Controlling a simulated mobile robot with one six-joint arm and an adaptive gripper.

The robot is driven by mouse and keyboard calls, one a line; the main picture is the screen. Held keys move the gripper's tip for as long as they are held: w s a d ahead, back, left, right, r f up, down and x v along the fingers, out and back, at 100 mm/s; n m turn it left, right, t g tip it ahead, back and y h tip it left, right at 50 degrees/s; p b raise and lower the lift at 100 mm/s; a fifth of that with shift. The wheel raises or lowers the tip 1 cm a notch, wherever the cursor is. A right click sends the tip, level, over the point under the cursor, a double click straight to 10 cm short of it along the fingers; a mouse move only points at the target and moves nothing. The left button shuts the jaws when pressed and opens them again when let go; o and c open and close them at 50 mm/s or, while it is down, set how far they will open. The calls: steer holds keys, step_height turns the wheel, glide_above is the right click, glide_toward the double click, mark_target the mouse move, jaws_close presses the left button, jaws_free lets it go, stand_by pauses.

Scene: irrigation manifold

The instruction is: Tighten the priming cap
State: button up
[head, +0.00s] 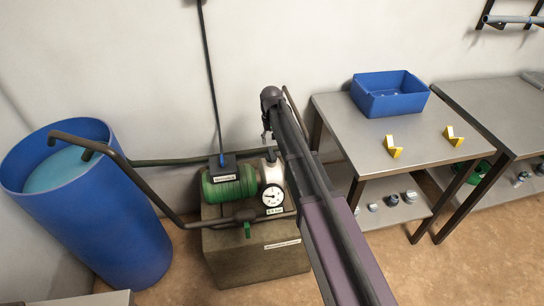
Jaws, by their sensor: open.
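The green pump (229,185) stands on a block, with a pale pump head (271,173) at its right end. A small dark piece on top of the pump head may be the priming cap; it is too small to tell, and I cannot tell how tight it sits. My arm reaches in from the bottom, and its dark end hangs above the pump head. My gripper (266,137) points down there, open, small in view and partly hidden by my arm. I cannot tell whether it touches the cap.
A round gauge (272,196) sits on the pump's front, above a pipe with a green valve handle (247,230). A blue water barrel (100,220) stands left. At right, a metal table (352,122) bears a blue bin (389,103) and two yellow brackets (392,147).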

mark_target(272, 153)
steer(key=shift+f+b, duration=3)
steer(key=shift+f, duration=0.3)
jaws_close()
